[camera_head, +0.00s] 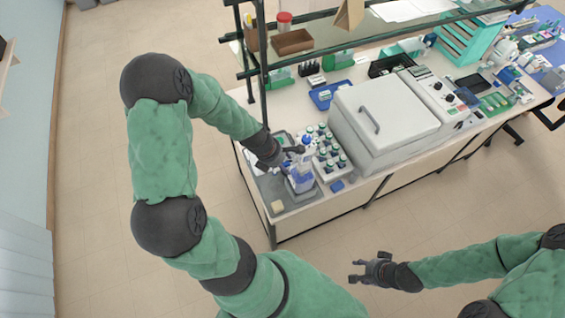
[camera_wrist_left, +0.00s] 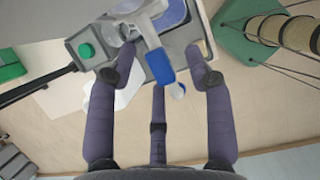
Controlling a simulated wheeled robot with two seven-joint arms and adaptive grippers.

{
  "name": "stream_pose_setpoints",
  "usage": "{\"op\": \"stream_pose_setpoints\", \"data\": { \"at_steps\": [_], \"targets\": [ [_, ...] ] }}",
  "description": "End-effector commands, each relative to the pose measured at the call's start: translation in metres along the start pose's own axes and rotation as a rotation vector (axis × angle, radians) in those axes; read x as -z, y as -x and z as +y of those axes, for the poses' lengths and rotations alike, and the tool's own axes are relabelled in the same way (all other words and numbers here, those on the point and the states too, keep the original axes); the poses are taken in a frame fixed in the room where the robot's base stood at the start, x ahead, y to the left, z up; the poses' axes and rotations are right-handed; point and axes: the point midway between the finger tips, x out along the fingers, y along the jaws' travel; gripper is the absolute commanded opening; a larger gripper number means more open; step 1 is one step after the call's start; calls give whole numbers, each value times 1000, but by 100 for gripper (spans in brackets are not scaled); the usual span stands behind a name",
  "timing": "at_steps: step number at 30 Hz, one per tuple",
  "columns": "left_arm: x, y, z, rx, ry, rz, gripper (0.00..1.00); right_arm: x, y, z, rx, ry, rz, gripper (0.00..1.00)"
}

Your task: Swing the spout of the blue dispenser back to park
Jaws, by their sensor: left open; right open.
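The blue dispenser (camera_head: 301,181), a pale bottle with blue parts, stands in the grey tray (camera_head: 278,207) at the left end of the bench. My left gripper (camera_head: 298,151) is open right beside its top. In the left wrist view, a pale arm with a blue piece (camera_wrist_left: 160,66), seemingly the dispenser's spout, reaches between the spread fingers of my left gripper (camera_wrist_left: 161,78). I cannot tell whether a finger touches it. The spout's direction is unclear in the head view. My right gripper (camera_head: 357,270) is open and empty over the floor in front of the bench.
A rack of green-capped bottles (camera_head: 327,152) stands close to the right of the dispenser. A large white lidded machine (camera_head: 385,120) is further right. A shelf (camera_head: 370,36) runs above the bench back. The floor in front is clear.

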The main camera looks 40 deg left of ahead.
Motion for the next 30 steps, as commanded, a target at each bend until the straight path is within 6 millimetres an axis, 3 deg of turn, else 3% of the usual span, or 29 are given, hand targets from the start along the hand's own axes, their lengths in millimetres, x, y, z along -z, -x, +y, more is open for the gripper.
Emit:
{"op": "stream_pose_setpoints", "data": {
  "at_steps": [8,21,30],
  "targets": [
    [-1,22,2,-4,0,-3,52,0,0,0,0,0,0,45],
    [-1,102,1,-3,0,-2,52,0,0,0,0,0,0,45],
    [0,119,-1,1,-1,1,52,0,0,0,0,0,0,45]
  ]
}}
